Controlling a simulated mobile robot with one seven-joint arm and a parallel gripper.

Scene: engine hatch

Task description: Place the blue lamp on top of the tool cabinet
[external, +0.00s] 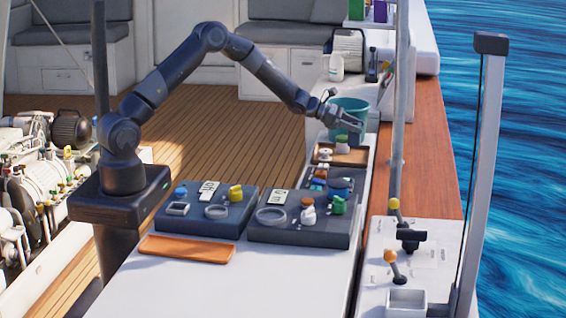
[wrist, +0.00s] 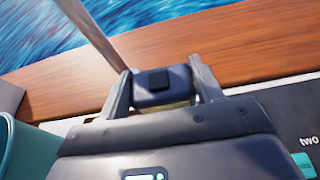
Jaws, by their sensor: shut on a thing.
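My gripper (external: 350,123) is at the end of the outstretched arm, beside the teal bucket and above the wooden tray. In the wrist view my gripper (wrist: 163,92) is shut on a dark blue-grey block with a black square cap, likely the blue lamp (wrist: 176,79). The block sits between both fingers; its lower part is hidden by the gripper body. In the external view the held thing is small and hard to make out. I cannot tell for certain which piece of furniture is the tool cabinet.
The teal bucket (external: 348,106) stands close to my gripper. A wooden tray (external: 324,154) with small items lies below. Two dark cases (external: 205,222) (external: 300,235) carry several small items. An orange tray (external: 187,248) lies in front. A pole (external: 398,130) rises at right; the white counter front is clear.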

